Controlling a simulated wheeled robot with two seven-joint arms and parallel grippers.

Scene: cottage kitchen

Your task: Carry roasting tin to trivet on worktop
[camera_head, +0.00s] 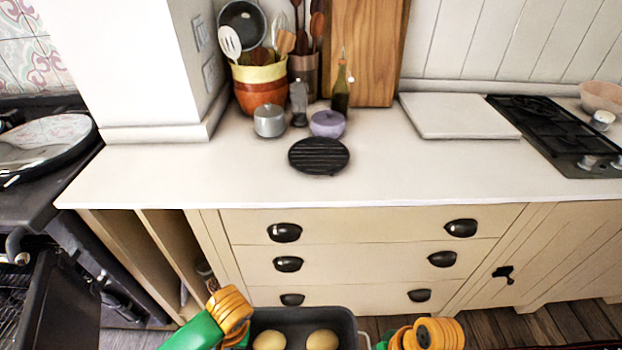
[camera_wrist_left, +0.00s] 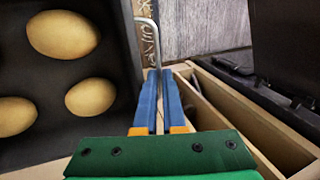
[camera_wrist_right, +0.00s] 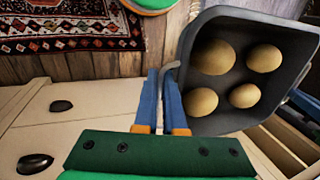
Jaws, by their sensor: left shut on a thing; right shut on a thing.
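The dark roasting tin (camera_head: 290,318) is at the bottom of the head view, in front of the drawers and below the worktop's height. It holds several round, pale brown potato-like items (camera_wrist_right: 213,57). My left gripper (camera_wrist_left: 157,75) is shut on the tin's wire handle (camera_wrist_left: 150,30) at one end. My right gripper (camera_wrist_right: 165,75) is shut at the opposite end of the tin, where the handle is mostly hidden by the fingers. The black round ribbed trivet (camera_head: 319,155) lies on the white worktop (camera_head: 220,182) near its front edge, with nothing on it.
A white board (camera_head: 458,115) and black hob (camera_head: 555,130) are to the right. Worktop beside the trivet is clear. An open oven door (camera_head: 60,300) is at left.

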